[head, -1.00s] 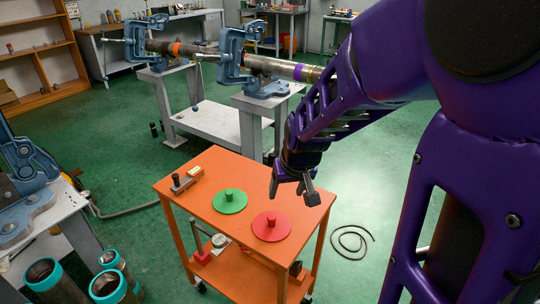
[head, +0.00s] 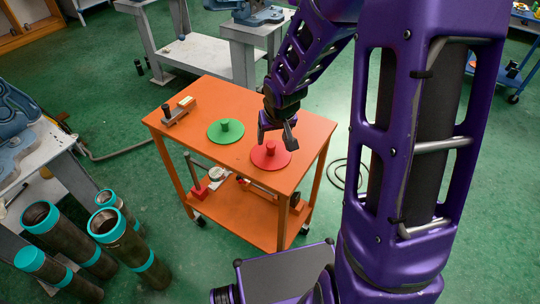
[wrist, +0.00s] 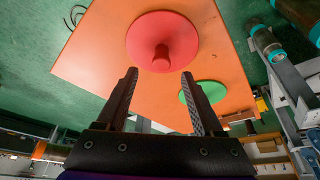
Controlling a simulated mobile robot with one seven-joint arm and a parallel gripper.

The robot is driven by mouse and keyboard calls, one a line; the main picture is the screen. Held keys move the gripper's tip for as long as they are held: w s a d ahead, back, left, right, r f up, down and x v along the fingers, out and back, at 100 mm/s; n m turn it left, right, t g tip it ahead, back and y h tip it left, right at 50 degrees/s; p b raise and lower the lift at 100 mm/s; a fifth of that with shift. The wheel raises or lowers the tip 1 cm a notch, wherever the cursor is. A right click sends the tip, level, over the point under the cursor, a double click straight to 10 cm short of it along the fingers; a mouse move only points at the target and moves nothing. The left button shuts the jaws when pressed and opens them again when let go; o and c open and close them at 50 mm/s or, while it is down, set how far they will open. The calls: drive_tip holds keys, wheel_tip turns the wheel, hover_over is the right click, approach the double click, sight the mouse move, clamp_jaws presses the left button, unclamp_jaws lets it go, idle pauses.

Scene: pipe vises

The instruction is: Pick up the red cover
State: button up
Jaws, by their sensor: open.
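The red cover (head: 271,157) is a flat round disc with a short upright knob at its middle. It lies on the top of the orange cart (head: 318,127), near its right front. In the wrist view the red cover (wrist: 139,38) shows past the fingertips, its knob roughly between them. My gripper (head: 277,134) is open and empty, above and close to the red cover's far side. The wrist view shows both fingers of my gripper (wrist: 160,75) spread apart, with no contact on the knob visible.
A green cover (head: 224,131) with a similar knob lies left of the red one. A small tool (head: 178,112) lies at the cart's left. Several teal-ended pipes (head: 121,238) stand on the floor at left. A grey workbench (head: 60,160) with a vise is beside them.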

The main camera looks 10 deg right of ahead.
sight(271, 145)
drive_tip(key=b+x, duration=0.1)
drive_tip(key=x, duration=0.1)
drive_tip(key=b+x, duration=0.1)
drive_tip(key=x, duration=0.2)
drive_tip(key=shift+s+a+f, duration=0.1)
drive_tip(key=shift+s+a, duration=0.05)
drive_tip(key=shift+s, duration=0.1)
drive_tip(key=shift+w+f, duration=0.25)
drive_tip(key=shift+f, duration=0.1)
clamp_jaws()
